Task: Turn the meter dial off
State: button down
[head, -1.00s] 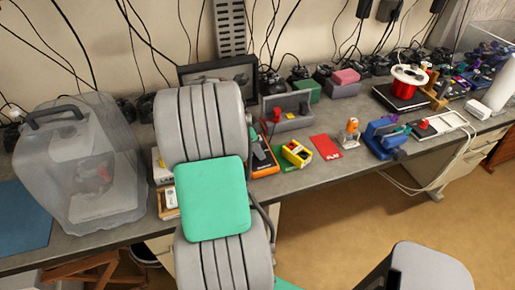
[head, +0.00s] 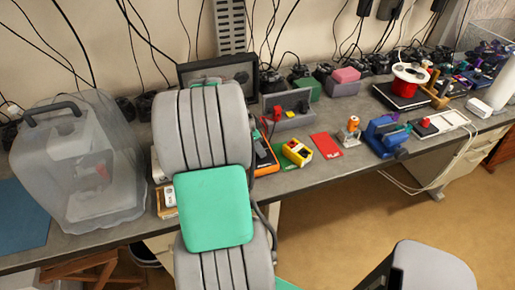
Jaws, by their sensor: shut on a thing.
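The meter (head: 264,157) looks like the orange-edged device with a dark face on the bench, just right of my arm. My arm covers its left part, and I cannot make out its dial or the dial's setting. My grey arm with its green pad fills the middle of the head view. My gripper does not show; it is hidden behind or beyond the arm links.
A yellow device (head: 297,152), a red card (head: 326,146) and a blue vise (head: 386,136) lie right of the meter. A clear bin (head: 95,185) stands at the left. A grey toolbox-like block (head: 287,110) stands behind.

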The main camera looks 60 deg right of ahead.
jog(key=n+b, duration=0.1)
jog(key=n, duration=0.1)
jog(key=n+t+h+b, duration=0.1)
jog(key=n, duration=0.1)
jog(key=shift+s+f+b, duration=0.1)
jog(key=shift+s+b, duration=0.1)
jog(key=shift+b, duration=0.15)
jog(key=shift+n+t+b, duration=0.85)
jog(key=shift+n+t, duration=0.05)
jog(key=shift+n, duration=0.9)
jog(key=c, duration=1.1)
grip_release()
jog(key=shift+a, duration=0.1)
jog(key=shift+r, duration=0.2)
jog(key=v, duration=0.7)
jog(key=shift+a+r+b, duration=0.2)
jog(key=shift+r+b, duration=0.1)
jog(key=shift+b, duration=0.05)
